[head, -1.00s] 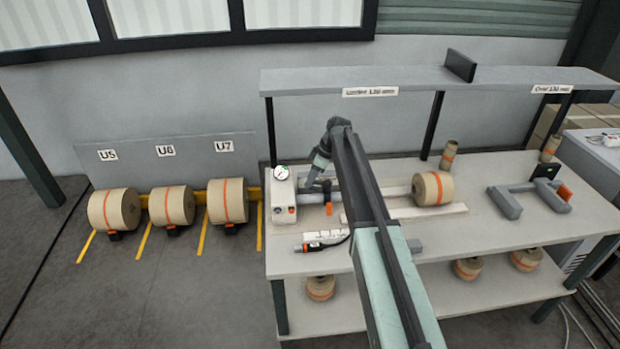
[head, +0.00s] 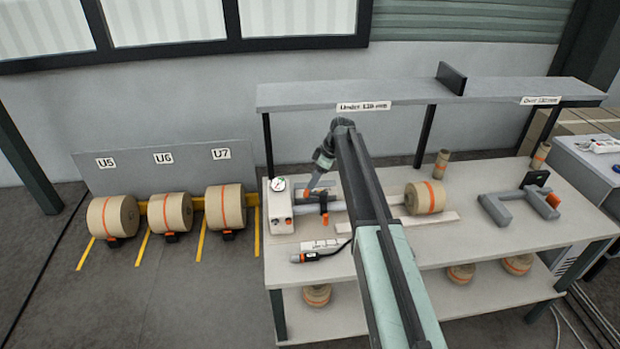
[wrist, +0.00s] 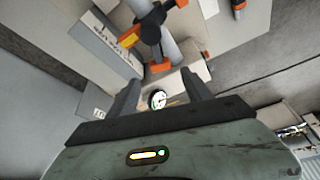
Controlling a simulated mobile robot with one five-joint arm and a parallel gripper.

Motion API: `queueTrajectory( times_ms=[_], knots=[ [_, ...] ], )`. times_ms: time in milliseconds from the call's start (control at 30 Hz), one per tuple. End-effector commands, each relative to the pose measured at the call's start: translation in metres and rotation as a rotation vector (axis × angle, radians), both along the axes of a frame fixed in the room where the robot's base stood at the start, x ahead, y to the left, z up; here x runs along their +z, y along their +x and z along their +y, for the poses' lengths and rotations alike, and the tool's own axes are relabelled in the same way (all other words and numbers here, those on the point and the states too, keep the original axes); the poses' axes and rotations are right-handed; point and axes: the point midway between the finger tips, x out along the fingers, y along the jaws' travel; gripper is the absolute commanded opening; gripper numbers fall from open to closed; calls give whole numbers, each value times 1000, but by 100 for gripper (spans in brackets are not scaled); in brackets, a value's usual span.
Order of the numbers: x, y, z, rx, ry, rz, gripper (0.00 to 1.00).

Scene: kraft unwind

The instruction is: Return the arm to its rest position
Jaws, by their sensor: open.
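My arm reaches from the bottom of the head view over the workbench (head: 480,238). It bends down at its far end to my gripper (head: 310,187), which hangs over the left part of the bench beside the grey box with the gauge (head: 280,210). In the wrist view my gripper (wrist: 164,88) has its two dark fingers spread apart, with nothing held between them. The round gauge (wrist: 158,99) shows beyond and between the fingers. A grey shaft with a black and orange clamp (wrist: 151,30) lies farther off. Contact with the box or shaft is not visible.
A kraft roll (head: 425,197) sits on the shaft's right end. A shelf (head: 300,95) spans above the bench's back edge. A grey U-shaped holder (head: 495,208) stands at right. A black and orange tool (head: 318,255) lies near the front edge. Floor at left front is clear.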

Motion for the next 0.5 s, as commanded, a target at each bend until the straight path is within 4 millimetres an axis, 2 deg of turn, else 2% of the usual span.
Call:
queueTrajectory(
  times_ms=[33,100,500],
  knots=[
    [14,-1,-4,-1,0,0,58],
    [17,-2,-6,-1,0,0,58],
    [14,-2,-7,0,0,0,58]
  ],
)
